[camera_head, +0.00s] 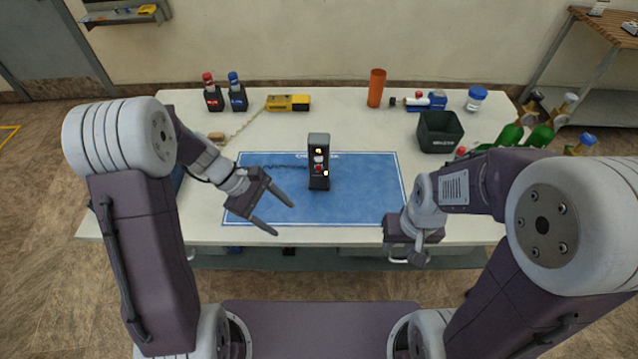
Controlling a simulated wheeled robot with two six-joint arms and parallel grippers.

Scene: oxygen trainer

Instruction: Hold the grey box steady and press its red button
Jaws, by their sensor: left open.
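The grey box (319,143) stands upright on a blue mat (365,195) near the middle of the table. Its front is dark, with a yellow light, a white round part, and the red button (318,168) at mid-height. My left gripper (285,218) is open and empty over the mat's left part, nearer to me and left of the box, apart from it. My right gripper (416,258) is by the table's front edge, right of the mat and well away from the box. It points down, and its finger gap does not show clearly.
A red bottle (212,96), a blue bottle (237,96) and a yellow device (288,103) stand at the back left. An orange cylinder (376,88) and a dark green bin (440,132) are at the right.

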